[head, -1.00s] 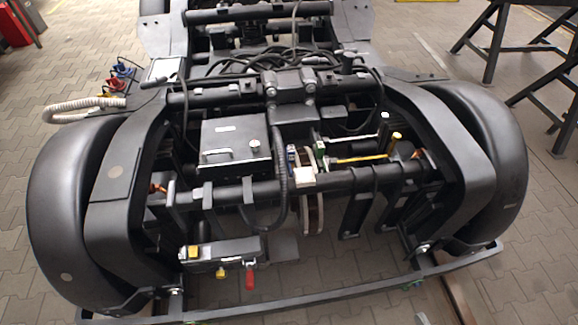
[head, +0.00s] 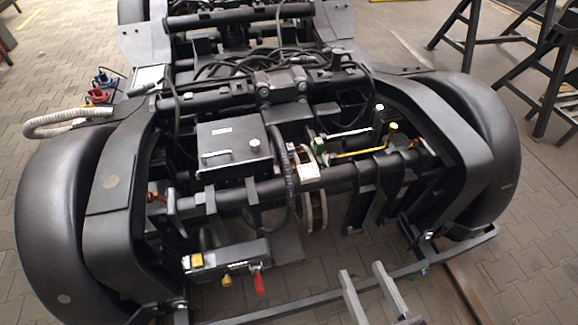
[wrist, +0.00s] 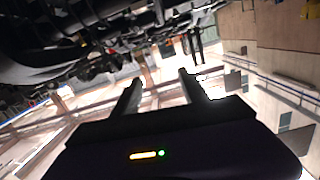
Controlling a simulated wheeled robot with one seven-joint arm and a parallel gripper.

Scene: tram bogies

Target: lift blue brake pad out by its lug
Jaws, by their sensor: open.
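The brake disc (head: 317,212) hangs at the middle of the bogie, with a cream block (head: 308,172) above it. A small green piece (head: 319,147) stands just right of the disc's top. The blue brake pad is hard to make out; only a small dark sliver with a pale end (head: 290,149) shows left of the disc's top. My gripper (head: 362,269) is at the bottom of the head view, open and empty, in front of the bogie and apart from the disc. Its two fingers also show in the wrist view (wrist: 160,79), with nothing between them.
A grey box (head: 235,146) sits left of the disc and a thick black hose (head: 279,185) runs between them. A yellow-handled bar (head: 360,151) lies to the right. A front rail (head: 300,300) crosses below. Trestles (head: 470,40) stand at back right.

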